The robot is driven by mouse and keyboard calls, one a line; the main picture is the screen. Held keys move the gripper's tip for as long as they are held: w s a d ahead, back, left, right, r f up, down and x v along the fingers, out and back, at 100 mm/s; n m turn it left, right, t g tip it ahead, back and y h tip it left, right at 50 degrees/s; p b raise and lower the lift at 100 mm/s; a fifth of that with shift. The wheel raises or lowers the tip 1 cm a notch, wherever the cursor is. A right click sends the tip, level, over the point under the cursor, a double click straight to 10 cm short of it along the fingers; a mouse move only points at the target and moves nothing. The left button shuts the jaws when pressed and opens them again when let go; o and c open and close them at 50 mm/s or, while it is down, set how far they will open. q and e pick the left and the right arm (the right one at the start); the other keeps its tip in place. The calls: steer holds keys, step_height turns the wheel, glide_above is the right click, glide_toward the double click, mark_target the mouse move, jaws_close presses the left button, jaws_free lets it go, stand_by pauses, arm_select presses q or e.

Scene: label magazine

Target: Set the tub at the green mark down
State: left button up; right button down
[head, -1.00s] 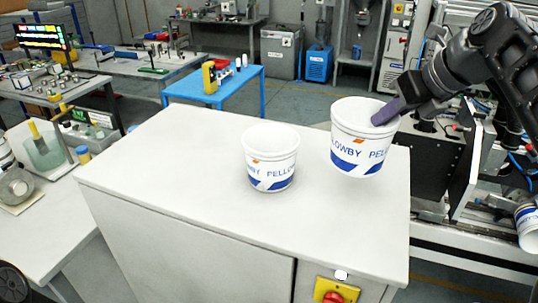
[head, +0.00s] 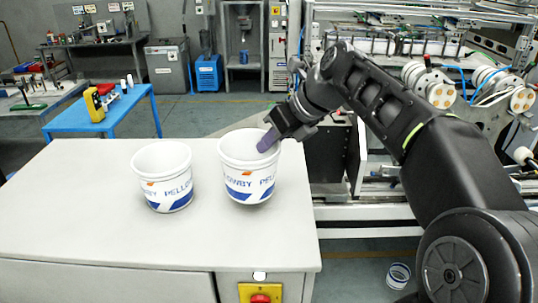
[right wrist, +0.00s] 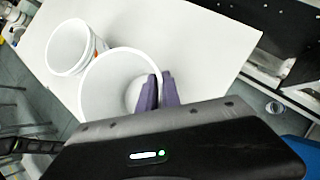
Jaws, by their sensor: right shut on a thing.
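My right gripper (head: 270,140) is shut on the rim of a white tub (head: 248,178) with blue lettering and an orange and blue print. The tub is upright over the right part of the white cabinet top (head: 80,215); I cannot tell whether its base touches. In the right wrist view the purple fingers (right wrist: 158,92) pinch the wall of this open, empty tub (right wrist: 92,92). A second, like tub (head: 163,183) stands upright to its left, also in the wrist view (right wrist: 62,50). No green mark shows on the cabinet top. My left gripper is out of view.
The cabinet top is bare to the left and in front of the tubs. Its right edge is close to the held tub. A blue table (head: 105,115) and machinery (head: 410,75) stand behind.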

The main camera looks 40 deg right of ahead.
steer(key=shift+f, duration=1.7)
steer(key=c, duration=1.5)
jaws_free()
steer(key=shift+s+r, duration=0.1)
steer(key=shift+r, duration=0.05)
steer(key=v, duration=1.1)
steer(key=shift+s+r+b, duration=0.25)
steer(key=shift+b, duration=0.05)
